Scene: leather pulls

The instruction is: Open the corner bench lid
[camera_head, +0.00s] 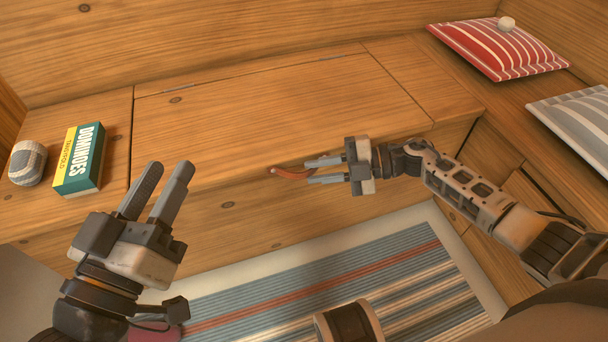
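The corner bench lid (270,105) is a flat wooden panel in the bench top. It lies closed, with hinges along its back edge. A reddish-brown leather pull (289,173) sticks out at the lid's front edge. My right gripper (311,171) comes in from the right with its fingertips at the pull's right end. Its fingers are apart, and the pull's end seems to lie near or between the tips; I cannot tell whether they touch it. My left gripper (168,178) is in front of the bench, left of the pull, with its fingers slightly apart and empty.
A dominoes box (80,160) and a grey striped rounded object (27,163) sit on the bench left of the lid. A red striped cushion (495,48) and a grey striped cushion (580,125) lie on the right bench. A striped rug (330,290) covers the floor.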

